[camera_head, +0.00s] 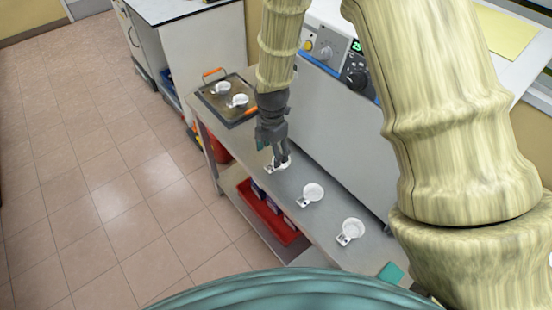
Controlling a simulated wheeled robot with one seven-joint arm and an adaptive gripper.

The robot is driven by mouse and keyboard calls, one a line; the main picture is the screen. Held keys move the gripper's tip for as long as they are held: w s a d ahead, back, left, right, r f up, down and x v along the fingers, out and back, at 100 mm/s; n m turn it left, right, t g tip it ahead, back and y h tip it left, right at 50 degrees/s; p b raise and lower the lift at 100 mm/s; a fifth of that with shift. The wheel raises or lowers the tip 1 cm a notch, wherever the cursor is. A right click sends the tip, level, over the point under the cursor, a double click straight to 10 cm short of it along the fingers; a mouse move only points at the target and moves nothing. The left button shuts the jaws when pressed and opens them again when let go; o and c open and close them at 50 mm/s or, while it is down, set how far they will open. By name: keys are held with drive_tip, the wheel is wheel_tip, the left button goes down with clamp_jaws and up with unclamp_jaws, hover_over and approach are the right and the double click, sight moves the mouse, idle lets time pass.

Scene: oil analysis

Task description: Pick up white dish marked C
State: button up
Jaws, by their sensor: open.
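My gripper (281,164) is open and points down at the nearest-to-tray white dish (285,168) on the grey bench. Its fingers are at the dish and partly hide it; I cannot tell if they touch it. Two more white dishes with small label tabs stand in a row on the bench, a middle one (313,192) and a near one (353,230). Two further white dishes, one (222,88) and another (239,100), sit on the dark tray. The letters on the tabs are too small to read, so I cannot tell which dish is C.
The dark tray (213,105) with orange handles is at the bench's far left end. An instrument (330,45) with knobs and a green display stands behind the bench. A red bin (268,215) is on the lower shelf. The tiled floor (100,190) at left is clear.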

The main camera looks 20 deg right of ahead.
sight(272, 168)
drive_tip(key=shift+s+f, duration=0.2)
drive_tip(key=shift+s, duration=0.3)
drive_tip(key=shift+s+f, duration=0.2)
drive_tip(key=shift+s, duration=0.3)
drive_tip(key=w+f+p, duration=0.1)
drive_tip(key=w+f, duration=0.1)
drive_tip(key=shift+w+f, duration=0.3)
drive_tip(key=shift+f, duration=0.1)
drive_tip(key=shift+f+p, duration=0.25)
drive_tip(key=shift+p, duration=0.05)
drive_tip(key=shift+s+a+f+p, duration=0.1)
drive_tip(key=shift+s+f+p, duration=0.6)
drive_tip(key=shift+s, duration=0.1)
drive_tip(key=shift+w+f, duration=0.25)
drive_tip(key=shift+f, duration=0.35)
drive_tip(key=shift+w+f, duration=0.25)
drive_tip(key=shift+f, duration=0.35)
drive_tip(key=shift+s+r, duration=0.2)
drive_tip(key=shift+s, duration=0.05)
drive_tip(key=shift+w+f, duration=0.15)
drive_tip(key=c, duration=0.9)
drive_tip(key=shift+c, duration=0.9)
